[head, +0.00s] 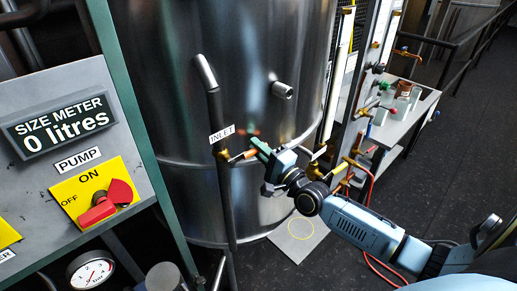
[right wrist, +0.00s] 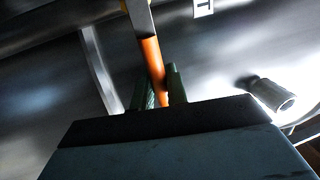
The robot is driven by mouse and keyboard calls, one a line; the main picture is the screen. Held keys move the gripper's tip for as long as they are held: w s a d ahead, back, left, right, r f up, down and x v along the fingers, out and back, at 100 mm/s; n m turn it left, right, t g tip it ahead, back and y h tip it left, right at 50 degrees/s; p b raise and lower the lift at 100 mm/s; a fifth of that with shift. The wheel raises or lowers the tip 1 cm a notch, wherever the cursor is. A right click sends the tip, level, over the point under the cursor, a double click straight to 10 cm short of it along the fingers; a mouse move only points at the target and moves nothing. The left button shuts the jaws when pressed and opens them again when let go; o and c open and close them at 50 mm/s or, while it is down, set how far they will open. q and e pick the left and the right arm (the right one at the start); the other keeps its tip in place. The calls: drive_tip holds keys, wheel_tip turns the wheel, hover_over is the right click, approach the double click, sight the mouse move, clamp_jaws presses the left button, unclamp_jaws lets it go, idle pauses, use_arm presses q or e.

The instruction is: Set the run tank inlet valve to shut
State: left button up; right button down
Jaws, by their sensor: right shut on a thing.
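The inlet valve (head: 222,152) is a brass fitting on a dark vertical pipe in front of a large steel tank (head: 225,100), just below a white INLET label (head: 222,134). Its lever, with an orange sleeve (head: 247,154), sticks out to the right, roughly across the pipe. My right gripper (head: 258,150) reaches in from the right and is shut on the lever's orange end. In the right wrist view the orange sleeve (right wrist: 152,62) runs down between the two green fingers (right wrist: 162,92). My left gripper is not in view.
A grey panel at left carries a size meter (head: 60,125) reading 0 litres and a red pump switch (head: 100,206). A pressure gauge (head: 90,270) is below. Other valves and hoses (head: 345,165) stand right of the tank, near a small bench (head: 410,110).

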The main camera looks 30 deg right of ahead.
drive_tip(key=shift+f, duration=0.15)
drive_tip(key=c, duration=1.5)
unclamp_jaws()
drive_tip(key=shift+o, duration=0.2)
drive_tip(key=shift+s, duration=0.1)
drive_tip(key=b+v, duration=0.1)
drive_tip(key=v, duration=1.2)
drive_tip(key=shift+b, duration=0.35)
drive_tip(key=shift+s+f, duration=0.1)
